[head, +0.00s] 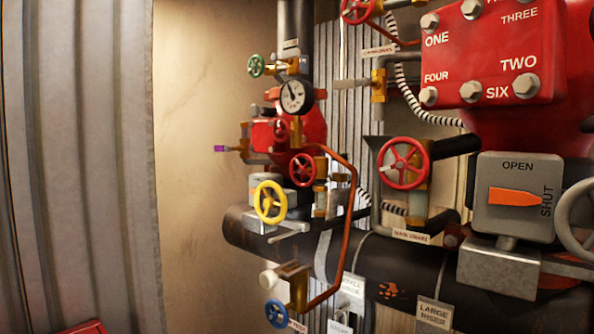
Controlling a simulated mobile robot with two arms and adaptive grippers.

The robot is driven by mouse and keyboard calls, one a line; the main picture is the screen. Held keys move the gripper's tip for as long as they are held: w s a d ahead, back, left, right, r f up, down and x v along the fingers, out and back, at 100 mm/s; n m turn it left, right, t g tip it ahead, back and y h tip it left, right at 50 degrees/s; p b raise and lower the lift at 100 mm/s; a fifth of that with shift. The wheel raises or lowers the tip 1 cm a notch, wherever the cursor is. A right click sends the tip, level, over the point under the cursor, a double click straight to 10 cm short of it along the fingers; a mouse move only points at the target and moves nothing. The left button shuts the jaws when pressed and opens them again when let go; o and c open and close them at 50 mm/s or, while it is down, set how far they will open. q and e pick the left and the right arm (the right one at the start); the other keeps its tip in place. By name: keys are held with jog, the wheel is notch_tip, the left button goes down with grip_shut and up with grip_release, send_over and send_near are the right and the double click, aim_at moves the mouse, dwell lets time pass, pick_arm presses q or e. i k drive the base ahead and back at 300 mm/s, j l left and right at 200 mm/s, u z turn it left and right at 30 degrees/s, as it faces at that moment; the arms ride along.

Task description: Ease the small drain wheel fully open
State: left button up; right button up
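No wheel in view carries a label I can read as the small drain. A small blue handwheel (277,313) sits low on a brass valve (296,288) at the bottom of a copper pipe (345,240). A label beside it is cut off and unreadable. A larger red handwheel (404,163) stands above a tag (411,236) that seems to read main drain. A yellow handwheel (270,202) and a smaller red one (303,169) are at mid-left of the pipework. How far any wheel is turned cannot be told. Neither gripper is in view.
A thick dark pipe (385,268) crosses below the valves. A grey box (518,194) with an orange pointer and a grey wheel (580,215) stand at right. A pressure gauge (294,96) and green wheel (256,66) are above. Corrugated metal (75,150) fills the left.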

aim_at(302, 171)
jog(key=k+l, duration=0.15)
jog(key=l, duration=0.3)
jog(key=k+l, duration=0.1)
jog(key=l, duration=0.35)
jog(key=k+l, duration=0.15)
jog(key=k, duration=0.15)
jog(key=k+l, duration=0.2)
jog(key=k+u, duration=0.05)
jog(key=k, duration=0.05)
